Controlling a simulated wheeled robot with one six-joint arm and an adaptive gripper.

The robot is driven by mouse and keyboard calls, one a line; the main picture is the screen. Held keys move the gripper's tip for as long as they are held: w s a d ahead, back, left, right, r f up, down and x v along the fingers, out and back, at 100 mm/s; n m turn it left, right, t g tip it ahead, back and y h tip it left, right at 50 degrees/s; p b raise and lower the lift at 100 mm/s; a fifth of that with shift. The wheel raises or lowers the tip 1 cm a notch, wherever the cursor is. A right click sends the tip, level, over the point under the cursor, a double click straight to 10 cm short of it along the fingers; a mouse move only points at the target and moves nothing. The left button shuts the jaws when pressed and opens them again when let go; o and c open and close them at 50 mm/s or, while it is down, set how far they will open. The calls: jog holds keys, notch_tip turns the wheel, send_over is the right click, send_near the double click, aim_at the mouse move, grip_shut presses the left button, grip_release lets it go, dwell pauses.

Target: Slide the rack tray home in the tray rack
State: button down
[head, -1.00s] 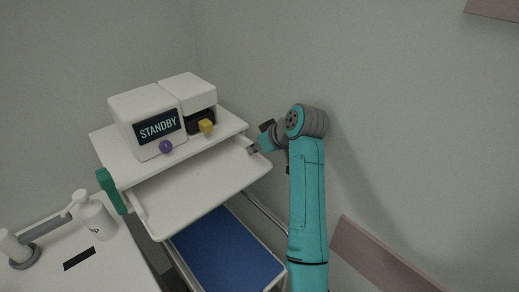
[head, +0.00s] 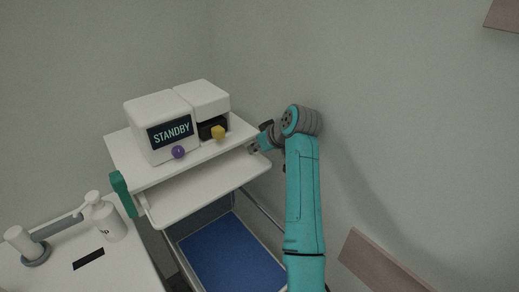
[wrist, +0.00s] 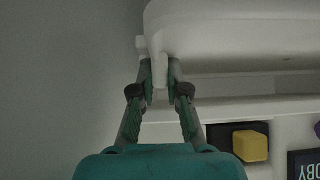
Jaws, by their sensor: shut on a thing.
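The white rack tray (head: 205,190) sticks partway out from under the top shelf of the tray rack (head: 122,153) in the head view. My gripper (head: 256,148) is at the tray's right side, close to the rack. In the wrist view, the fingertips (wrist: 160,76) are shut on a narrow white piece at the corner of the tray (wrist: 225,42). The arm hides part of the rack's right side in the head view.
A white device reading STANDBY (head: 172,132) stands on the top shelf, with a purple knob (head: 178,152) and a yellow block (head: 218,132). A blue surface (head: 230,258) lies below. A pump bottle (head: 107,220) stands at left. The wall is close behind.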

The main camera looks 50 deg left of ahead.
jog(key=shift+a+r, duration=0.1)
jog(key=shift+a, duration=0.05)
jog(key=c, duration=1.1)
grip_release()
jog(key=v, duration=1.2)
